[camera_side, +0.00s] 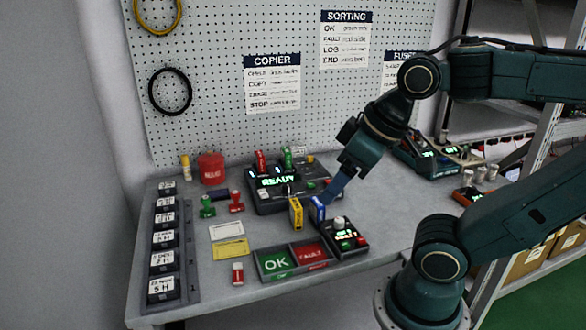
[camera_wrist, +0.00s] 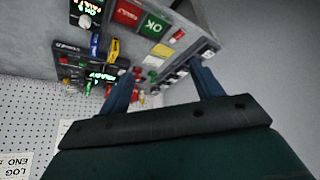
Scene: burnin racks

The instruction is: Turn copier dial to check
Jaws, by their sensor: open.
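A dark console (camera_side: 262,208) with a lit READY display stands below the COPIER sign, which I take to be the copier; it also shows in the wrist view (camera_wrist: 84,73). A red and a green piece stand at its back. I cannot make out which of its small parts is the dial, or its setting. My gripper (camera_side: 333,192) is above the bench at the console's right front, close to a blue block (camera_side: 318,208). In the wrist view, the fingers (camera_wrist: 163,88) are spread with nothing between them. The side view shows the fingers nearly edge-on.
A yellow block (camera_side: 296,213) stands beside the blue one. A small box with a pale knob (camera_side: 339,221) and the OK/FAULT tray (camera_side: 258,268) lie in front. Red and green stamps (camera_side: 208,206) stand left, beside labelled slots (camera_side: 163,240).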

